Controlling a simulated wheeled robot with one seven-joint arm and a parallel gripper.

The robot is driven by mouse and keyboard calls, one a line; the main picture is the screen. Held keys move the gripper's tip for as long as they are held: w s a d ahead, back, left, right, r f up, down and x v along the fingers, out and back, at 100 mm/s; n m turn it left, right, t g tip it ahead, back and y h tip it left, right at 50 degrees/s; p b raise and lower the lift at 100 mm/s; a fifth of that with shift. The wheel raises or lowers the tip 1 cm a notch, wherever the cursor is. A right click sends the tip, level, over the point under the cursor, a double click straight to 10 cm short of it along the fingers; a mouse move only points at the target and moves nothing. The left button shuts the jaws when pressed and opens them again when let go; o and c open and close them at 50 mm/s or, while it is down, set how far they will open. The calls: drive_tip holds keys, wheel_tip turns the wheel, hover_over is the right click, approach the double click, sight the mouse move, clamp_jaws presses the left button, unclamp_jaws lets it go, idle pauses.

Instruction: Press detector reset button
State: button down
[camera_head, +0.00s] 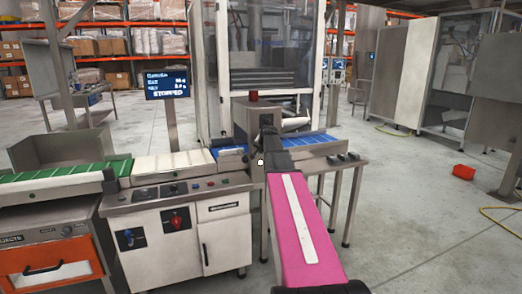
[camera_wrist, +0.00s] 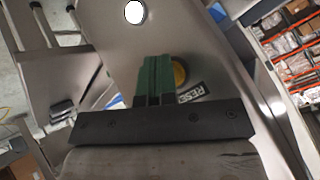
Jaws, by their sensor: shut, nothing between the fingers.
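The detector (camera_head: 243,118) is a grey steel housing with a red lamp (camera_head: 253,96) on top, standing over the conveyor line. In the wrist view its steel face (camera_wrist: 190,30) carries a yellow round button (camera_wrist: 179,72) beside a label reading RESET (camera_wrist: 190,92). The button is partly hidden behind my gripper (camera_wrist: 156,60), whose green fingers are shut together with nothing between them. The fingertips overlap the button's left side in that view; I cannot tell whether they touch it. In the head view my pink arm reaches to the detector and hides the button.
A screen (camera_head: 167,84) left of the detector reads STOPPED. A white belt (camera_head: 172,163), a green belt (camera_head: 60,178) and a blue belt (camera_head: 310,143) run along the line. A cabinet (camera_head: 190,240) stands below. A red bin (camera_head: 463,172) lies on the open floor at right.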

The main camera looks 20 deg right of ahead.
drive_tip(key=shift+s, duration=0.8)
drive_tip(key=s, duration=0.5)
drive_tip(key=shift+d, duration=0.1)
idle(0.3)
idle(0.5)
drive_tip(key=s+a+f+n+g+y, duration=0.1)
drive_tip(key=s+a+f+n+g, duration=0.3)
drive_tip(key=s+a+f, duration=1.15)
drive_tip(key=s+a+f+n+g, duration=0.2)
drive_tip(key=s+a+f, duration=0.1)
drive_tip(key=s+f, duration=0.3)
drive_tip(key=s+a+f+n+g, duration=0.2)
drive_tip(key=s+a+f, duration=0.2)
drive_tip(key=s, duration=0.6)
drive_tip(key=shift+s+a+f+g, duration=0.15)
drive_tip(key=shift+a+f+g, duration=0.2)
drive_tip(key=shift+f, duration=0.55)
